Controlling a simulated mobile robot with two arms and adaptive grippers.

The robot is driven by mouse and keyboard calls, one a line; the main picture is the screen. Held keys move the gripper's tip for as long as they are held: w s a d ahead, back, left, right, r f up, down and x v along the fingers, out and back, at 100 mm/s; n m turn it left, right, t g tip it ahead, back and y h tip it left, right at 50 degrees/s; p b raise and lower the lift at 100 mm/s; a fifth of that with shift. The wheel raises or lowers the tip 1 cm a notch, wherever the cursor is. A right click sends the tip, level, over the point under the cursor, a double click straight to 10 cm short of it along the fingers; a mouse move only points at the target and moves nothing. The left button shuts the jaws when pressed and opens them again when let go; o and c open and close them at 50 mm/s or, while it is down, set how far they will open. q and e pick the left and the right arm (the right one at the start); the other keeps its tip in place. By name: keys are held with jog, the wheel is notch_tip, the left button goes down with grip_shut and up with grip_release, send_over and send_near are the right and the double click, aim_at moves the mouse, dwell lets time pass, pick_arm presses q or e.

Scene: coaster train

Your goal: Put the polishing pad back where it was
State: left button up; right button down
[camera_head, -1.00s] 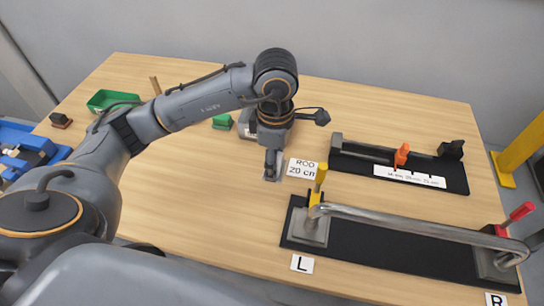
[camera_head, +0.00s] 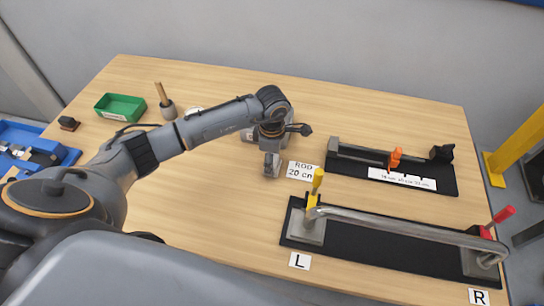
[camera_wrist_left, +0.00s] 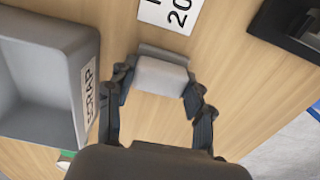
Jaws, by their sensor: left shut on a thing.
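My left gripper (camera_head: 271,168) is over the middle of the table, just left of the "ROD 20 cm" card. In the left wrist view the left gripper (camera_wrist_left: 157,100) is shut on a pale grey block (camera_wrist_left: 160,77), which I take to be the polishing pad. The block sits between the fingertips; whether it touches the table I cannot tell. My right gripper is not in view.
A grey scrap bin (camera_wrist_left: 45,75) stands close to the left gripper. The ROD card (camera_head: 301,170), a black gauge (camera_head: 430,184) and a metal rod (camera_head: 400,225) in the L and R clamps lie to the right.

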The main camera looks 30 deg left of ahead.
pick_arm(q)
jog(key=shift+f, duration=0.15)
jog(key=o, duration=1)
jog(key=shift+r, duration=0.3)
notch_tip(320, 180, up, 12)
jog(key=b, duration=0.4)
jog(key=shift+f, duration=0.1)
